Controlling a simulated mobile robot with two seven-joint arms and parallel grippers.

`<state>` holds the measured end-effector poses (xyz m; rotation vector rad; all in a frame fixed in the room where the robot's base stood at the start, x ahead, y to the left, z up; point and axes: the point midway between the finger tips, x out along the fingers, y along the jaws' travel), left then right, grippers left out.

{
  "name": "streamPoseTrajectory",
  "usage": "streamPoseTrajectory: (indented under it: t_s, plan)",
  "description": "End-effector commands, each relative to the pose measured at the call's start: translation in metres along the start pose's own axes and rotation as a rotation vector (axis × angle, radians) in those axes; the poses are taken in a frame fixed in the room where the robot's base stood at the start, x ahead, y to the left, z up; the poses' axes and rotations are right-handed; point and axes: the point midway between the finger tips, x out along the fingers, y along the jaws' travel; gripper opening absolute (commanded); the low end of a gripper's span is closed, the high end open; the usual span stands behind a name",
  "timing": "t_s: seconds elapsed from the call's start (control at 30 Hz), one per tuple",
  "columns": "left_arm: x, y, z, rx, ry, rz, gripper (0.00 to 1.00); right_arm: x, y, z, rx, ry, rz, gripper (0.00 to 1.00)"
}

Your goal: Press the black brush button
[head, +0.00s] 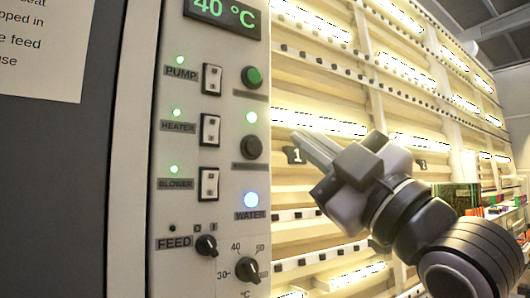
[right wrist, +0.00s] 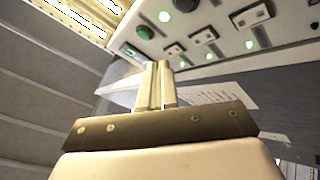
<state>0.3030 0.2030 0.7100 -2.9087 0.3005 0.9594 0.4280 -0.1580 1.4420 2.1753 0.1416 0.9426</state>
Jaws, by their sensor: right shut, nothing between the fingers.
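The control panel (head: 225,180) stands upright at the left of the head view. A round black button (head: 251,147) sits in its right column, below a lit green lamp; the label under it is too small to read, and I take it for the brush button. In the right wrist view a dark round button (right wrist: 185,5) at the top edge appears to be the same one. My right gripper (head: 299,140) is shut and empty, with its fingers to the right of the button, apart from it in the picture. Its fingers (right wrist: 162,85) also point towards the panel in the wrist view. My left gripper is out of view.
A green button (head: 252,77) is above the black one, and a blue WATER lamp (head: 251,200) and temperature knob (head: 251,271) are below. Rocker switches (head: 210,129) line the panel's left column. Lit shelves (head: 330,95) stand behind my right arm.

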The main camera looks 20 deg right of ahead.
Motion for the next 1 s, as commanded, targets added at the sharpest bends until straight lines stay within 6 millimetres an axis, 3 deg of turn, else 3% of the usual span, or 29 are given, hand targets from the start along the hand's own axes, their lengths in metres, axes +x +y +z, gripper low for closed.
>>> streamPoseTrajectory:
  t_s: [0.17, 0.57, 1.0]
  plan:
    - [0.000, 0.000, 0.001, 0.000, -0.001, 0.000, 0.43, -0.001, 0.006, -0.009, -0.018, 0.014, 0.007, 0.00]
    - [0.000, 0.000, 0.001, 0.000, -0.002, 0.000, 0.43, 0.002, 0.004, -0.007, -0.016, 0.013, 0.007, 0.00]
    - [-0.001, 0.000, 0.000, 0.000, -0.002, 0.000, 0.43, 0.047, -0.019, 0.017, -0.014, 0.012, 0.004, 0.00]
